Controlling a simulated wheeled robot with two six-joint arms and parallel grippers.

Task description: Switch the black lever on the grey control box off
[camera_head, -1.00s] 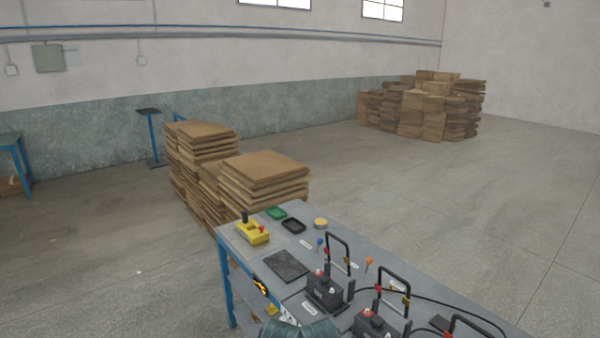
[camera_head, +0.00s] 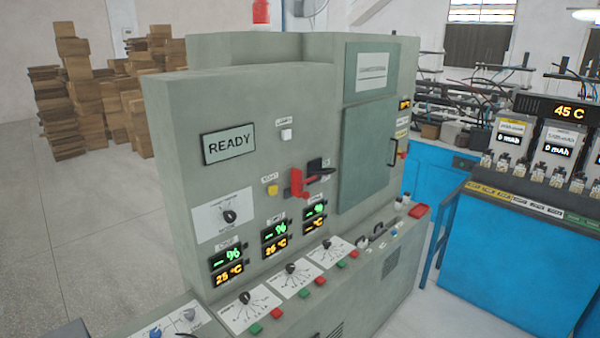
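A large grey control cabinet (camera_head: 180,130) with a READY display (camera_head: 229,145) fills the middle of the view. On its front is a red lever-like handle (camera_head: 298,182) with a red arm reaching right, beside a black part (camera_head: 315,166). A small black handle (camera_head: 377,230) shows on the sloping ledge at the right. I cannot tell which of these is the black lever, or its on or off position. Neither of my grippers is in view.
Black rotary knobs (camera_head: 245,298) and red and green buttons line the cabinet's ledge. A blue bench (camera_head: 500,265) with displays reading 0 mAh and 45 C stands at the right. Stacked cardboard (camera_head: 75,90) is at the back left, with open floor (camera_head: 90,220) before it.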

